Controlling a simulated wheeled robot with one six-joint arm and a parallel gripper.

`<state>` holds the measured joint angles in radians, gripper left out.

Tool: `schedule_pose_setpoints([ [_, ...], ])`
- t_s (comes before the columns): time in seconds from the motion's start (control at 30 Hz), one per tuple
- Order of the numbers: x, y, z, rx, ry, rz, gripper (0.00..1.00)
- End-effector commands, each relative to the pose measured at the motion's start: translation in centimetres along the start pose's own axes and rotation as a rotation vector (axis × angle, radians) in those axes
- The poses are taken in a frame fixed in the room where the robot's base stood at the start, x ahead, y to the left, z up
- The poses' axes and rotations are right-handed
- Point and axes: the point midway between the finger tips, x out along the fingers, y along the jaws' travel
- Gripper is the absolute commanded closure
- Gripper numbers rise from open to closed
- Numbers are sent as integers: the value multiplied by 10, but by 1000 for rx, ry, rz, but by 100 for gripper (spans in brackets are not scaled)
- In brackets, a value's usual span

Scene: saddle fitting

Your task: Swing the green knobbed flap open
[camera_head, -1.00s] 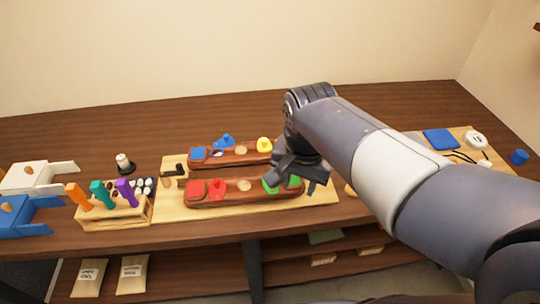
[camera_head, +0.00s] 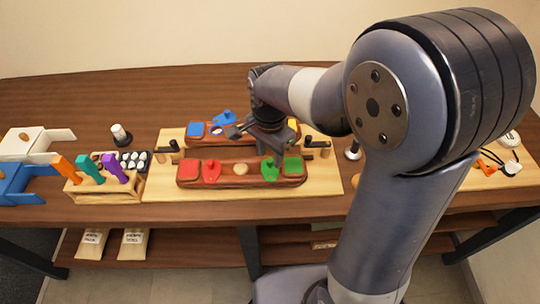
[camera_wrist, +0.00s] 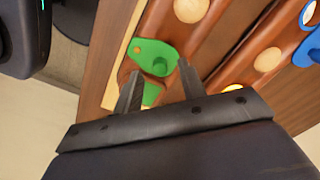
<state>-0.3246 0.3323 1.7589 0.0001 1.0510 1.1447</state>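The green flap (camera_head: 270,168) with its raised knob lies on the front dark-red wooden bar, between a bare wooden disc (camera_head: 240,168) and a green square (camera_head: 292,165). In the wrist view the green flap (camera_wrist: 153,52) lies just beyond the fingertips, with the green square (camera_wrist: 152,93) partly showing between the fingers. My gripper (camera_head: 266,137) is above and behind the front bar in the head view. In the wrist view my gripper (camera_wrist: 160,68) is open, fingers apart and empty; I cannot tell whether they touch anything.
A red flap (camera_head: 211,171) and red square (camera_head: 188,173) are on the front bar's left. The back bar holds a blue flap (camera_head: 224,118) and a yellow piece (camera_head: 293,125). A wooden rack (camera_head: 105,190) with coloured handles stands left. Dark upright pieces flank the bars.

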Motion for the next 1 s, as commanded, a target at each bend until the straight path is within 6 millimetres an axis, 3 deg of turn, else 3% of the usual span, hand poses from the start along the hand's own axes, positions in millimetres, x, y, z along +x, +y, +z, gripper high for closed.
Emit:
schedule_pose_setpoints([
  [0.17,16,0,0,0,0,1,61],
  [0.47,19,0,0,0,0,-1,61],
  [1.0,18,0,0,0,0,-1,100],
])
